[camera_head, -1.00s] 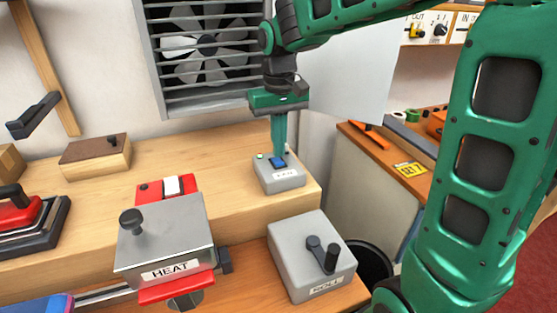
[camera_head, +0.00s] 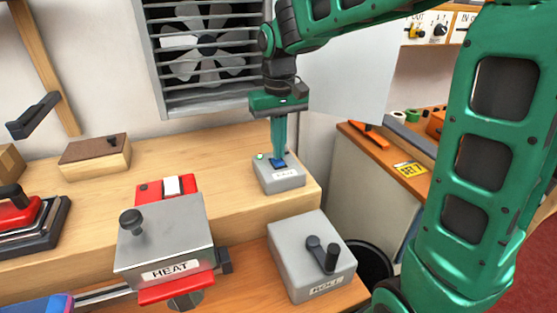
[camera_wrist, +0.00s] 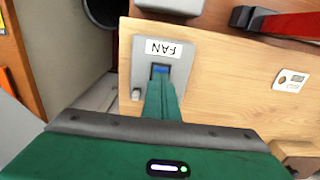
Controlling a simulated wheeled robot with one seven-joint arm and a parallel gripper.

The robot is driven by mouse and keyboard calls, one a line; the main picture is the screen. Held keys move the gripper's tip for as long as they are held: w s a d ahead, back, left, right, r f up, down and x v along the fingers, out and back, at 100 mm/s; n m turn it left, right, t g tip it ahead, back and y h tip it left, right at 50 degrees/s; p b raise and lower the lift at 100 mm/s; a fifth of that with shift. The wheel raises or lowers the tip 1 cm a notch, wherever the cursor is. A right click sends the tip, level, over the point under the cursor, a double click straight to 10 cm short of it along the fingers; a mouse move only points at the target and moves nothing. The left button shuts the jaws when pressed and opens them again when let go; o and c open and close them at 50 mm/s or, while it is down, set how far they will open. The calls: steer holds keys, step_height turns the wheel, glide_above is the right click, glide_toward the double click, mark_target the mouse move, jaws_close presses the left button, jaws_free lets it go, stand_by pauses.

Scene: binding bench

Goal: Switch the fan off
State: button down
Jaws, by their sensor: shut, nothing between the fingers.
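The grey fan switch box (camera_head: 291,181) sits on the wooden bench top near its right front corner. Its label reads FAN in the wrist view (camera_wrist: 163,48). A blue rocker (camera_head: 277,165) is on its top, with a small green lamp (camera_head: 260,156) beside it. My gripper (camera_head: 278,160) is shut and empty, pointing down, with its fingertips at the rocker and appearing to touch it. In the wrist view the fingers (camera_wrist: 160,78) cover most of the rocker, leaving a blue strip (camera_wrist: 160,69) visible. The fan (camera_head: 208,41) is behind slats in the wall.
A wooden block (camera_head: 95,155) lies at left. A dark bin (camera_head: 372,265) is at right.

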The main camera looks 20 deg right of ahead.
mark_target(279, 162)
steer(key=shift+f, duration=0.85)
stand_by(0.5)
step_height(279, 162, up, 7)
stand_by(1.0)
steer(key=shift+s+d, duration=0.1)
steer(key=s+d+f+m, duration=0.3)
steer(key=s+d, duration=0.9)
steer(key=d, duration=0.1)
steer(key=s+d+f+m, duration=0.1)
steer(key=s+d+f, duration=0.1)
steer(key=s, duration=0.5)
steer(key=s+d+f+m, duration=0.2)
steer(key=s+f, duration=0.3)
steer(key=s, duration=0.3)
steer(key=shift+s+d, duration=0.15)
steer(key=shift+d, duration=0.3)
